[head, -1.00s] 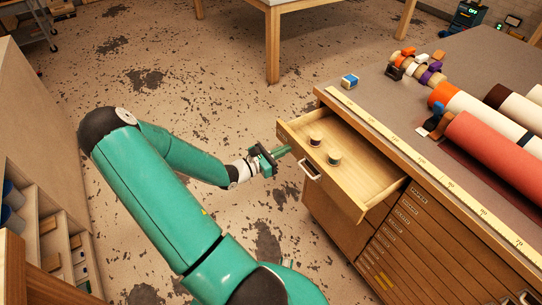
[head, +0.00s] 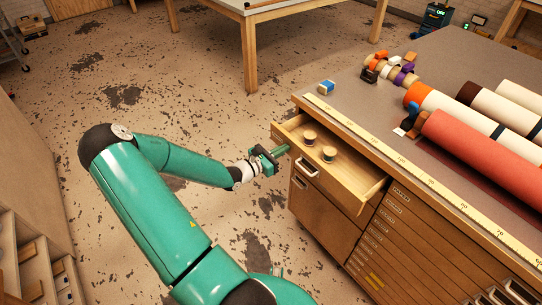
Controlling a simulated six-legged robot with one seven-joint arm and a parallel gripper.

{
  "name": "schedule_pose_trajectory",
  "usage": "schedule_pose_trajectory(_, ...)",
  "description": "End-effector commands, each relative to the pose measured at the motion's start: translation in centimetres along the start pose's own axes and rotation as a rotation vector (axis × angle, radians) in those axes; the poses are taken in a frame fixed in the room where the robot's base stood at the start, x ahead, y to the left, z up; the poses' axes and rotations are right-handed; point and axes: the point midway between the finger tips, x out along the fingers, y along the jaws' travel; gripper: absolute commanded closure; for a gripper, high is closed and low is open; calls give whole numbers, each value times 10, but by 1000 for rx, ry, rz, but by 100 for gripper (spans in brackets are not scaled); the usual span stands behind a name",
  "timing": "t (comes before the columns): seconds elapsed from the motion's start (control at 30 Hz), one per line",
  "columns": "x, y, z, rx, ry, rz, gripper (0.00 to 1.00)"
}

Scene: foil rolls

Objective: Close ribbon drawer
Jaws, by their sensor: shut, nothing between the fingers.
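The ribbon drawer (head: 345,180) is the wooden top drawer at the cabinet's left end, and it stands partly open. Two small spools (head: 309,138) (head: 329,154) stand inside it, toward its left end. A light metal handle (head: 307,166) shows on its front. My gripper (head: 285,150) is shut and empty. Its green fingertips are at the drawer front, just left of and above the handle. They look to be against the front, but I cannot tell contact for sure.
The cabinet top (head: 440,85) carries large paper rolls (head: 485,145), small coloured rolls (head: 390,70), a blue-and-white box (head: 326,87) and a long yellow ruler (head: 400,155). Shallow drawers (head: 410,235) lie below. Wooden shelving (head: 30,255) stands at left. The floor between is clear.

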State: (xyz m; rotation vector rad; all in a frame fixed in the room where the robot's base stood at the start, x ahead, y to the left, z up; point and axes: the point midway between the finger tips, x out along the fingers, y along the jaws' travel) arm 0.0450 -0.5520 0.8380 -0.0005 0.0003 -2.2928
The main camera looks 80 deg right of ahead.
Motion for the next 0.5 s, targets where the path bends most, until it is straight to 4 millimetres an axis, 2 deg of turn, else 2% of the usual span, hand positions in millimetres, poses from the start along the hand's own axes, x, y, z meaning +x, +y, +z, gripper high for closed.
schedule_pose_trajectory(0.03,14,-1,0,-1,-2,-3,100)
schedule_pose_trajectory(0.2,58,-2,0,-1,-2,-3,100)
schedule_pose_trajectory(0.5,119,-1,0,0,-1,-2,100)
